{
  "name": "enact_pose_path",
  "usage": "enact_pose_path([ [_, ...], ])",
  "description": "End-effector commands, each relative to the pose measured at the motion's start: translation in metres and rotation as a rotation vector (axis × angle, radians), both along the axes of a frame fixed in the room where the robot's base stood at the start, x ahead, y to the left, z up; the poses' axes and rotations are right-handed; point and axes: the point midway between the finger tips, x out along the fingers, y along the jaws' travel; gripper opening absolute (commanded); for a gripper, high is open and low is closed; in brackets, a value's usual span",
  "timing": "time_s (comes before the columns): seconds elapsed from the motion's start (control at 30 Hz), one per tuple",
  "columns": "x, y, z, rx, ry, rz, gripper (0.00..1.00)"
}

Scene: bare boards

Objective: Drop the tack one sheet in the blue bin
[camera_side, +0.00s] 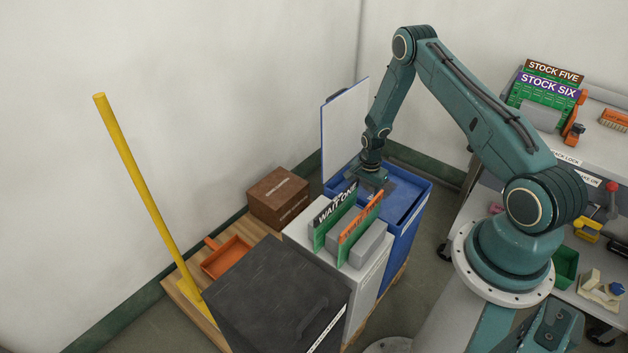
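The blue bin (408,222) stands behind a white cabinet, and a tall pale panel with a blue edge (345,128) rises at its back left, like a raised lid. My gripper (371,184) points down over the near left part of the bin's top, just behind the sheets on the cabinet. Its fingers are too small and partly hidden to tell open from shut, and I see no sheet clearly in it. Two green sheets stand upright in a grey holder: one with a black "WAIT ON..." header (335,218), one with an orange header (358,232) that I cannot read. No sheet reads "tack one".
The white cabinet (313,242) and a dark-lidded box (270,290) stand in front of the blue bin. A brown box (278,198), an orange dustpan (227,257) and a yellow pole (150,205) are at left. "STOCK" sheets (545,92) stand on the right bench.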

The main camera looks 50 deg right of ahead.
Motion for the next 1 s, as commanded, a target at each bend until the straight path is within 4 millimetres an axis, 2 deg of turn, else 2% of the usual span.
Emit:
enact_pose_path([
  [0.37, 0.000, 0.000, 0.000, 0.000, 0.000, 0.000, 0.70],
  [0.57, 0.000, 0.000, 0.007, 0.000, -0.001, 0.000, 0.70],
  [0.77, 0.001, 0.000, 0.024, -0.001, -0.002, 0.000, 0.70],
  [1.0, 0.001, 0.000, 0.055, -0.001, -0.002, 0.000, 0.70],
])
